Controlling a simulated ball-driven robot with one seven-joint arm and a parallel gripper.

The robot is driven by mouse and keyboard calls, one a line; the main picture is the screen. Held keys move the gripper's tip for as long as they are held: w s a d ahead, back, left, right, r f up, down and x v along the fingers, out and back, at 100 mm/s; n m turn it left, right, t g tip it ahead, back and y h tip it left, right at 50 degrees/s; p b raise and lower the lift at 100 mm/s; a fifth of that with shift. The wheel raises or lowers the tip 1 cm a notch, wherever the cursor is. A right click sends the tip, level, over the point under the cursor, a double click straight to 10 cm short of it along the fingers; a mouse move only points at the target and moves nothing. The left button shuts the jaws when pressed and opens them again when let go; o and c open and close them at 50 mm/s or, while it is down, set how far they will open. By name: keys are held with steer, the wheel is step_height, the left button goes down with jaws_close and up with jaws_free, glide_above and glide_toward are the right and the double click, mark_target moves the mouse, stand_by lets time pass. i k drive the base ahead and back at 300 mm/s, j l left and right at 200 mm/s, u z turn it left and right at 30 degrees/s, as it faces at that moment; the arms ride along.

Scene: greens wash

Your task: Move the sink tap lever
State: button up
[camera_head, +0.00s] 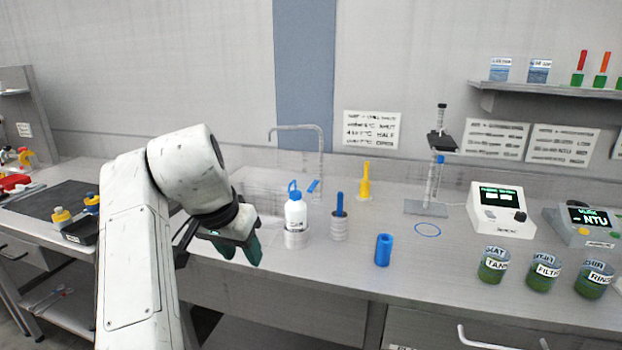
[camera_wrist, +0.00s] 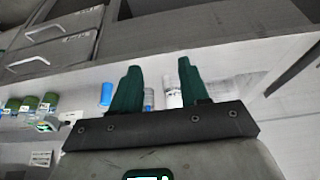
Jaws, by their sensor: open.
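The sink tap (camera_head: 321,150) is a thin grey bent spout rising behind the sink in the head view. A small blue lever (camera_head: 313,186) shows near its foot, right of the white bottle's top. My gripper (camera_head: 240,250) is open and empty, with dark green fingers, in front of the sink and left of the white bottle (camera_head: 296,215). It is well short of the lever. In the wrist view my gripper's fingers (camera_wrist: 158,88) stand apart with nothing held between them. I cannot make out the tap or lever in the wrist view.
A blue-handled grey cylinder (camera_head: 339,222), a blue cylinder (camera_head: 383,250) and a yellow bottle (camera_head: 364,183) stand right of the white bottle. Several labelled green jars (camera_head: 493,266) stand at the right front. A dark mat (camera_head: 55,205) lies on the left counter.

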mark_target(316, 180)
steer(key=i+l, duration=0.25)
steer(key=i, duration=0.2)
steer(key=i+l, duration=0.25)
steer(key=i, duration=0.25)
steer(key=i+l, duration=0.25)
steer(key=i, duration=0.2)
